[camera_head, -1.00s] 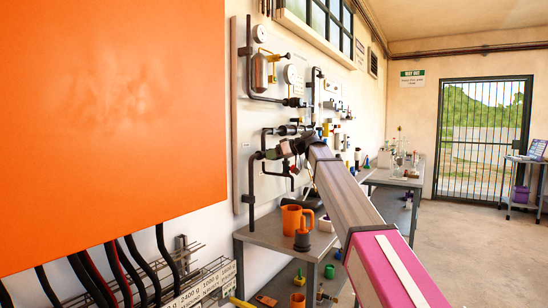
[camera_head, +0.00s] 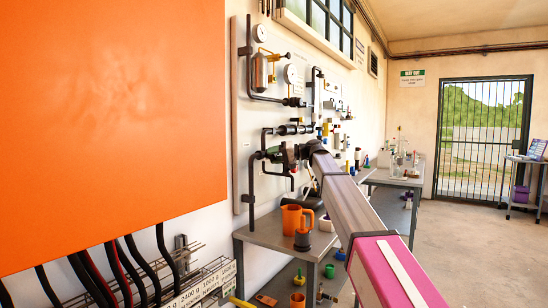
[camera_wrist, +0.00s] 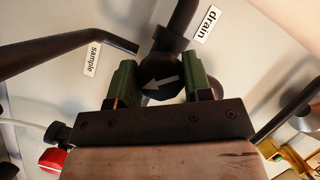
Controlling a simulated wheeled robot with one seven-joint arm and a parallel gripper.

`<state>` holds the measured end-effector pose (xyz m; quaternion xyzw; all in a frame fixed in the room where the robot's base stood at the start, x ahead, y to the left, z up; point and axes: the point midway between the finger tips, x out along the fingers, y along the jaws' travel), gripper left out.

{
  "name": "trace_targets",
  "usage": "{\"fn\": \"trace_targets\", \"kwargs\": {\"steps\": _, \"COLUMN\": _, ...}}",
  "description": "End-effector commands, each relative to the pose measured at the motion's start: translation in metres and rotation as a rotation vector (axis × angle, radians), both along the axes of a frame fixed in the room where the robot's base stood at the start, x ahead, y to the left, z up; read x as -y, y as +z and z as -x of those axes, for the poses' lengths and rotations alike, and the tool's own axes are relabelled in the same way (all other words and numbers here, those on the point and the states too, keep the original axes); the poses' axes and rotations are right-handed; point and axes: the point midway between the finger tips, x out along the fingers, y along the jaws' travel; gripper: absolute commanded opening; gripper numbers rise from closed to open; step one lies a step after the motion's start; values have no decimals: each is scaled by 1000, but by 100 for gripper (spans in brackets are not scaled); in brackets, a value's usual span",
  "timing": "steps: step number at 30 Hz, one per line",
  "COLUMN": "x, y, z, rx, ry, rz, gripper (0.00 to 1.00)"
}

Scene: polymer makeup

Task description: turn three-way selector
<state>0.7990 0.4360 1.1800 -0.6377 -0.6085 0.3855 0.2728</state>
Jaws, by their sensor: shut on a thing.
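The three-way selector (camera_wrist: 161,72) is a dark round knob with a white arrow, on a pale panel in the wrist view. Its arrow appears to point left and slightly down in that view. My gripper (camera_wrist: 164,78) has one green finger on each side of the knob and is shut on it. The "sample" label (camera_wrist: 92,59) is to the left, beside a dark pipe. The "drain" label (camera_wrist: 207,26) is at the upper right, beside another pipe. In the head view, my gripper (camera_head: 284,155) is at the panel's lower part and hides the knob.
The pipe panel (camera_head: 243,130) carries gauges and valves. A large orange box (camera_head: 110,120) fills the left. Below the panel is a grey table (camera_head: 270,232) with orange jugs (camera_head: 291,217). A red knob (camera_wrist: 53,159) is at the wrist view's lower left.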

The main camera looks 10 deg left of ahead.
Motion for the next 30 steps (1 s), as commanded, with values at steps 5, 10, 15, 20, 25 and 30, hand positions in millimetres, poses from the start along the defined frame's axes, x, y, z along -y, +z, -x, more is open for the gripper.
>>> {"fn": "trace_targets", "kwargs": {"steps": 5, "x": 0, "y": -1, "z": 0, "rx": -159, "ry": 0, "rz": -60, "gripper": 22}}
{"fn": "trace_targets", "kwargs": {"steps": 10, "x": 0, "y": 0, "z": 1, "rx": -302, "ry": 0, "rz": -112, "gripper": 22}}
{"fn": "trace_targets", "kwargs": {"steps": 15, "x": 0, "y": -1, "z": 1, "rx": -426, "ry": 0, "rz": -157, "gripper": 22}}
{"fn": "trace_targets", "kwargs": {"steps": 20, "x": 0, "y": -1, "z": 0, "rx": -515, "ry": -1, "rz": -189, "gripper": 22}}
{"fn": "trace_targets", "kwargs": {"steps": 25, "x": 0, "y": -1, "z": 0, "rx": -577, "ry": 0, "rz": -211, "gripper": 22}}
{"fn": "trace_targets", "kwargs": {"steps": 30, "x": 0, "y": -1, "z": 0, "rx": -608, "ry": -2, "rz": -222, "gripper": 22}}
